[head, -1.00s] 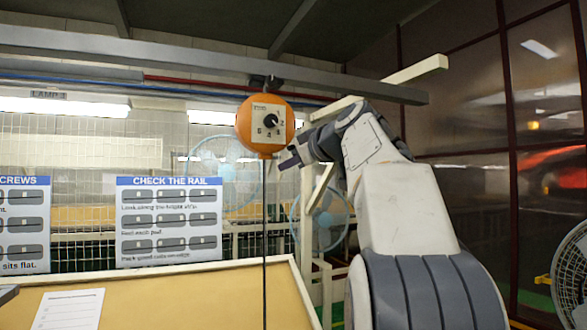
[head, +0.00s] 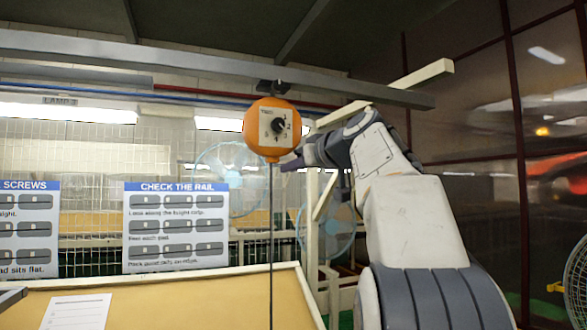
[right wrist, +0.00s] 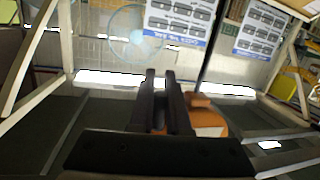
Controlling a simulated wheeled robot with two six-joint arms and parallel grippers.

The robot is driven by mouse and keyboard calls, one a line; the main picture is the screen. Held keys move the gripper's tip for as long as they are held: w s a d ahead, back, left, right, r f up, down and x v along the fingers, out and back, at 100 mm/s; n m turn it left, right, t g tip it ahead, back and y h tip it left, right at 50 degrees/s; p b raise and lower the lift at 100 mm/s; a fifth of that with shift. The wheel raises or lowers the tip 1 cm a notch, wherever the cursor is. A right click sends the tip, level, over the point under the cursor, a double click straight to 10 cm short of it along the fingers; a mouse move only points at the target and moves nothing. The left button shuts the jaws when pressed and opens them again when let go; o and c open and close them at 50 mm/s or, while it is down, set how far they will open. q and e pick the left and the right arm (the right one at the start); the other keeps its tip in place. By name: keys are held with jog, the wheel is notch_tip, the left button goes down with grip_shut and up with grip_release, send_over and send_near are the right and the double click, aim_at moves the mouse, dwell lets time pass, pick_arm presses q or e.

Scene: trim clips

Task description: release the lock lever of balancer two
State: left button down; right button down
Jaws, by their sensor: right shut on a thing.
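An orange round balancer (head: 257,125) hangs under the overhead rail in the head view, with a pale dial plate and black knob (head: 279,126) on its face. A dark cable runs straight down from it. My right gripper (head: 284,163) is at its lower right edge. In the right wrist view, the balancer (right wrist: 208,122) is just right of the two dark fingers (right wrist: 160,88). The fingers are shut on a small part, seemingly the lock lever, mostly hidden between them. My left gripper is not in view.
The grey rail (head: 200,58) crosses above the balancer. Pale posts and a beam (head: 422,74) stand behind my right arm. A tan board (head: 190,298) with a white sheet (head: 77,312) is below. Instruction signs (head: 176,227) and fans (head: 330,232) are behind.

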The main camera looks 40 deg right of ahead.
jog(key=c, duration=0.9)
grip_release()
jog(key=s+b, duration=0.1)
jog(key=s, duration=0.2)
jog(key=s+r+b, duration=0.1)
jog(key=s, duration=0.3)
jog(key=s+b, duration=0.1)
jog(key=s, duration=0.2)
jog(key=shift+s+a+r, duration=0.15)
jog(key=shift+a+r, duration=0.15)
jog(key=shift+f, duration=0.1)
